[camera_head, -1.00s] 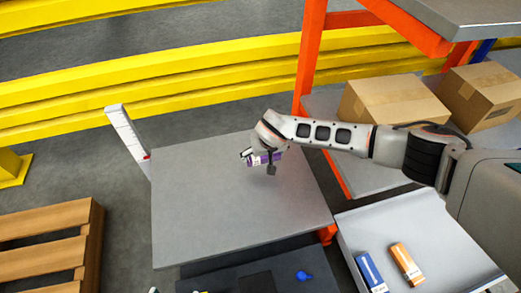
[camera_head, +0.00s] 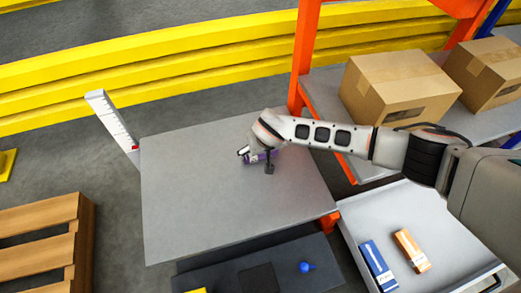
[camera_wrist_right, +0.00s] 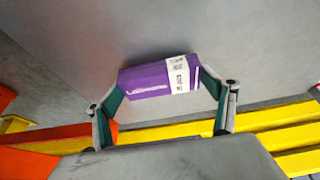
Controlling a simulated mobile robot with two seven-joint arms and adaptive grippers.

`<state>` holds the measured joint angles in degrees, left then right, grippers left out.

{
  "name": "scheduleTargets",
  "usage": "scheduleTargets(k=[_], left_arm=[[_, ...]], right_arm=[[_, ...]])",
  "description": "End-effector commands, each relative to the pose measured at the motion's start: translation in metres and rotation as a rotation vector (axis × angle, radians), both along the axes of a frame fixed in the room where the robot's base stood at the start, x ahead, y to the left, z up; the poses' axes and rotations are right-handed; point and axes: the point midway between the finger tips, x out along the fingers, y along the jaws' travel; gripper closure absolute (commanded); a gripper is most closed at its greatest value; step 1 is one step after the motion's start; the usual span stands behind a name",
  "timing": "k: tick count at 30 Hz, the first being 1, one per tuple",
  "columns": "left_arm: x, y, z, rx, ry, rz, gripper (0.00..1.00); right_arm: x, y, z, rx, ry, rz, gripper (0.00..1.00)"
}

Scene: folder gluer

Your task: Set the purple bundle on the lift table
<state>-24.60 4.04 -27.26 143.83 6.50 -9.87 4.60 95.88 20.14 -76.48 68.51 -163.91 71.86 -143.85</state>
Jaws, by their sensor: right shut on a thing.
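The purple bundle (camera_head: 257,156), with a white label band, is in my right gripper (camera_head: 264,160), over the right-hand part of the grey lift table (camera_head: 205,190). In the right wrist view the purple bundle (camera_wrist_right: 148,82) sits lengthwise between the two fingers of my right gripper (camera_wrist_right: 166,88), which close on its ends. The bundle is close to the table top; I cannot tell whether it touches. The table top is otherwise bare. My left gripper is not in view.
A white post (camera_head: 112,122) stands at the table's left edge. An orange-framed shelf with cartons (camera_head: 395,85) is at right. Below it a grey tray (camera_head: 435,225) holds a blue bundle (camera_head: 377,265) and an orange bundle (camera_head: 411,250). A wooden pallet (camera_head: 45,235) lies at left.

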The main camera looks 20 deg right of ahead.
Motion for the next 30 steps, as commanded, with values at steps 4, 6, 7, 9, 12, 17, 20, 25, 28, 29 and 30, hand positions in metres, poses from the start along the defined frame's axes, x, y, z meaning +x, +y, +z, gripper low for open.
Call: scheduleTargets(k=[4,6,7,9,12,17,20,25,28,29,30], left_arm=[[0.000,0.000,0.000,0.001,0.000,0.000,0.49],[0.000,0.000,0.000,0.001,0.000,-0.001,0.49],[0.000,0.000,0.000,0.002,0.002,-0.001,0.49],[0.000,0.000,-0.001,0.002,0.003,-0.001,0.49],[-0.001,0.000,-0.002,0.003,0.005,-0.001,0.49],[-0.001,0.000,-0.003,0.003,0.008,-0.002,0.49],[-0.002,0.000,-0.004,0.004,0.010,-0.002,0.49],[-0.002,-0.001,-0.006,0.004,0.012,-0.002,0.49],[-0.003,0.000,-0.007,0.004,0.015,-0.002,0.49],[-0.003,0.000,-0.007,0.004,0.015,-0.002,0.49],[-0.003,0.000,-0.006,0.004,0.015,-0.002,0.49]], right_arm=[[0.000,0.000,0.001,0.000,-0.001,0.000,0.40],[0.000,0.000,0.000,0.000,0.000,0.000,0.40],[0.000,0.000,0.000,0.000,0.000,0.000,0.40],[0.000,0.000,-0.001,0.000,0.000,0.000,0.40],[0.000,0.000,-0.003,0.000,0.001,0.000,0.40],[0.000,0.000,-0.007,0.000,0.001,0.000,0.40],[-0.001,0.000,-0.008,0.000,0.001,0.000,0.40],[0.000,0.000,-0.011,0.000,0.001,0.000,0.40],[0.000,0.000,-0.013,0.000,0.001,0.000,0.40],[0.000,0.000,-0.014,0.000,0.001,0.000,0.40],[0.000,0.000,-0.013,0.000,0.000,0.000,0.07]])
